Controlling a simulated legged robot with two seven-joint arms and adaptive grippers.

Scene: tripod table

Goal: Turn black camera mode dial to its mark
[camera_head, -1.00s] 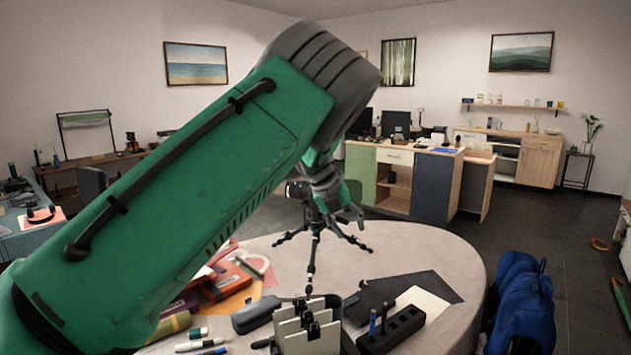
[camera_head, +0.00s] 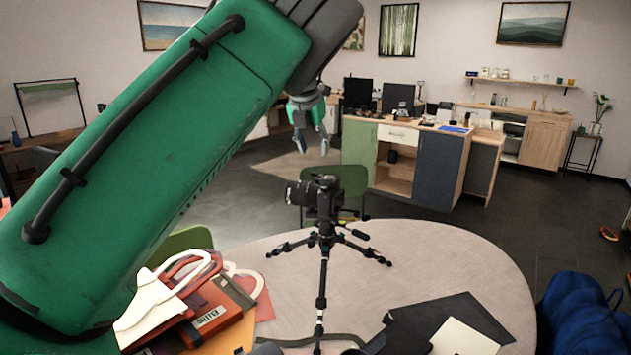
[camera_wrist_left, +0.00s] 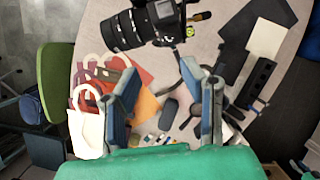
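The black camera (camera_head: 322,196) stands on a black tripod (camera_head: 322,255) on the round table, its lens pointing left. Its mode dial is too small and dark to make out. In the left wrist view the camera (camera_wrist_left: 145,25) is at the top edge, partly cut off. My left gripper (camera_head: 313,150) is open and empty, above and apart from the camera in the head view. In the left wrist view its two fingers (camera_wrist_left: 160,75) are spread, with the camera beyond their tips. My right gripper is not in view.
A green chair (camera_head: 345,180) is behind the camera. A blue bag (camera_head: 580,315) is at right. My green left arm covers much of the left.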

